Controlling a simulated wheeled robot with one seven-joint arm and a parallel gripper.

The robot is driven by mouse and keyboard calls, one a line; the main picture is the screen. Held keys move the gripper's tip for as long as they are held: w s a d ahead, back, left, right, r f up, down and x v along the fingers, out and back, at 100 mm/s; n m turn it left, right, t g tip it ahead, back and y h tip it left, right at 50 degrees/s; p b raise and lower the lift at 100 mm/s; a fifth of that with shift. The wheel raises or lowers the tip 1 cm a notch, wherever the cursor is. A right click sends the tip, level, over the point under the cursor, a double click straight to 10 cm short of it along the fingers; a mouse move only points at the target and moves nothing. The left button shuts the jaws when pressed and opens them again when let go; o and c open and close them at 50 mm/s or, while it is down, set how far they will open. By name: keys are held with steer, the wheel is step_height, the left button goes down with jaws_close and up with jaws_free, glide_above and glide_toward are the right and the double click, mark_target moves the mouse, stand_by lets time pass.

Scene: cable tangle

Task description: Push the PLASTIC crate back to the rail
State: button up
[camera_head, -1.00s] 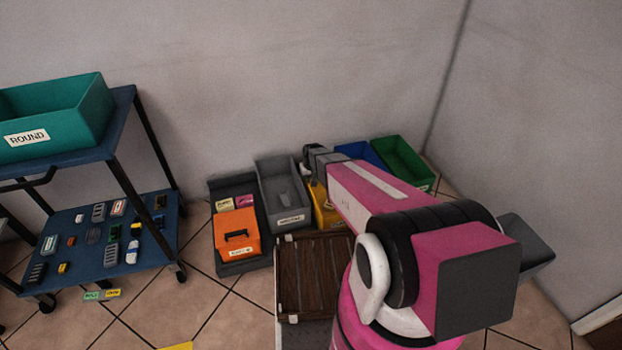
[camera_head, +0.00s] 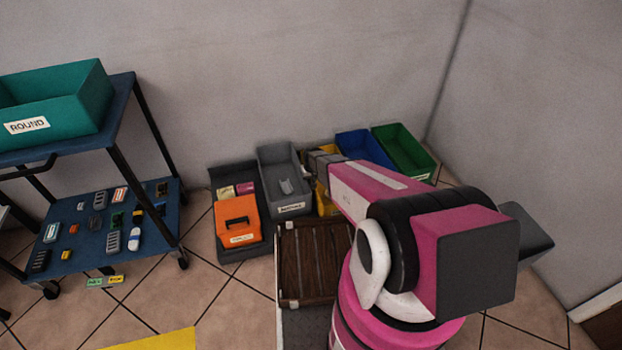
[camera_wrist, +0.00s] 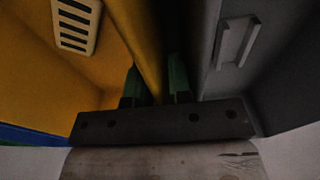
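Small crates stand in a row by the wall; I cannot read PLASTIC on any label. A yellow crate (camera_head: 326,203) is partly hidden behind my arm. A grey crate (camera_head: 283,164) with a light piece inside stands left of it. In the wrist view the yellow crate (camera_wrist: 35,70) fills the left, with a slotted piece (camera_wrist: 76,22) inside, and the grey crate (camera_wrist: 285,80) is at the right. My gripper (camera_wrist: 155,88) has its green fingertips apart, on either side of the yellow crate's wall. Contact with the wall is unclear. I cannot make out a rail.
A dark grey crate (camera_head: 229,180) with an orange box (camera_head: 237,220) stands left; blue (camera_head: 364,146) and green (camera_head: 403,150) crates stand right. A brown slatted crate (camera_head: 313,262) is in front. A blue cart (camera_head: 110,235) with small parts and a teal ROUND bin (camera_head: 60,105) is far left.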

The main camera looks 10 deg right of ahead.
jaws_close()
stand_by(1.4)
